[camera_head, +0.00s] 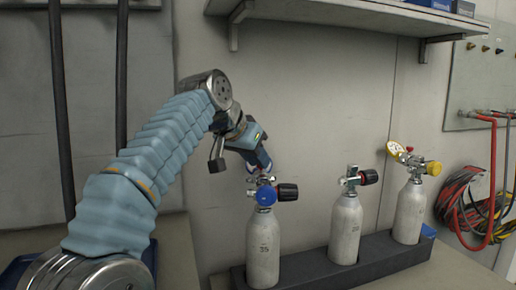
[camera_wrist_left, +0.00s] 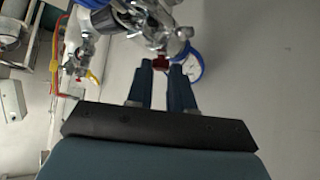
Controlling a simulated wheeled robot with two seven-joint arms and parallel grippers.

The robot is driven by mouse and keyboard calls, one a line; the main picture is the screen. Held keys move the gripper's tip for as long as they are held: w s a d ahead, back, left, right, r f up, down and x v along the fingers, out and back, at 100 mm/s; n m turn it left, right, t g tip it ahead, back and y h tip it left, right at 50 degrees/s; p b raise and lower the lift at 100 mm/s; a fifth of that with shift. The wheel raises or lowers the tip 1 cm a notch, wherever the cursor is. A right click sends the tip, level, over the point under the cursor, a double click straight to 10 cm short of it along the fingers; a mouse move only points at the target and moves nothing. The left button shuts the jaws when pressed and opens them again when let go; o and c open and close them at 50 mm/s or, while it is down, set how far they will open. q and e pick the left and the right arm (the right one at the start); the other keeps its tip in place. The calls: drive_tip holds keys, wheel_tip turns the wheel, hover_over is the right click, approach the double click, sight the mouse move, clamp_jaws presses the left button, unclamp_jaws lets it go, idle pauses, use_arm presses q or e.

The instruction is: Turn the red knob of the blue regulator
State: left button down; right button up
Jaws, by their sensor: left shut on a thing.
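The blue regulator (camera_head: 265,195) sits on top of the left grey cylinder (camera_head: 263,247), with a black handwheel (camera_head: 287,192) on its right side. In the wrist view, its metal body (camera_wrist_left: 150,20) and blue-rimmed gauge (camera_wrist_left: 196,62) show at the top. In the head view the knob is hidden. My right gripper is out of view.
A middle cylinder (camera_head: 346,230) with a black handwheel and a right cylinder (camera_head: 409,213) with a yellow regulator (camera_head: 398,150) stand in the same dark rack (camera_head: 375,262). A shelf (camera_head: 350,14) is above. Red and yellow hoses (camera_head: 470,205) hang at the right.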

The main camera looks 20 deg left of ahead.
use_arm(q)
drive_tip(key=shift+a+r+m+h, duration=0.1)
drive_tip(key=shift+r+m+h, duration=0.05)
drive_tip(key=shift+m+h, duration=0.15)
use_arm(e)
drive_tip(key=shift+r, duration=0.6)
use_arm(q)
drive_tip(key=c, duration=1)
unclamp_jaws()
drive_tip(key=p+v, duration=0.1)
drive_tip(key=v, duration=1.2)
drive_tip(key=shift+s+a+r+p, duration=0.15)
drive_tip(key=shift+p, duration=0.25)
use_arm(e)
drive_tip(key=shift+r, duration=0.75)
